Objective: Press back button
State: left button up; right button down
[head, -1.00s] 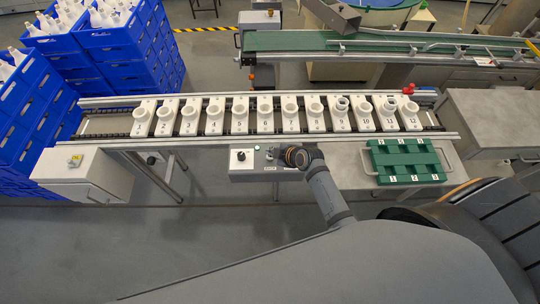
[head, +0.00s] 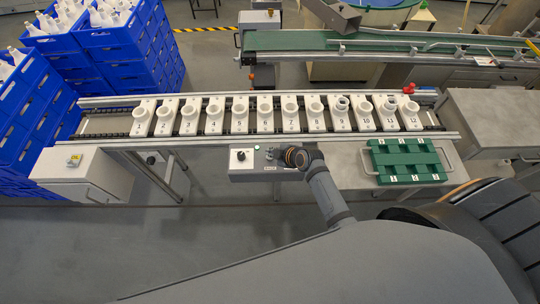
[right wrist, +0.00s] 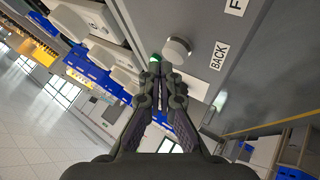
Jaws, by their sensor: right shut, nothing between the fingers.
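The grey control box (head: 255,166) sits at the front of the conveyor, with a black knob on its left part. My right gripper (head: 273,153) is over the box, to the right of that knob, and is shut and empty. In the right wrist view, my right gripper (right wrist: 157,72) has its fingertips beside a round silver button (right wrist: 177,49). A small green glowing spot (right wrist: 154,60) shows right at the fingertips; I cannot tell whether they touch it. The BACK label (right wrist: 218,55) is on the panel beyond the silver button. My left gripper is not in view.
Numbered white holders (head: 264,121) stand in a row on the conveyor behind the box. A green tray (head: 405,161) lies on a grey bench to the right. A white cabinet (head: 85,177) stands at left, near stacked blue crates (head: 118,52).

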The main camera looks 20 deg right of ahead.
jog(key=shift+f+b, duration=0.45)
jog(key=shift+f, duration=0.2)
dwell(0.6)
dwell(0.3)
jog(key=shift+r+p, duration=0.9)
jog(key=shift+r, duration=0.05)
notch_tip(320, 180, up, 5)
jog(key=p, duration=0.4)
jog(key=shift+p, duration=0.35)
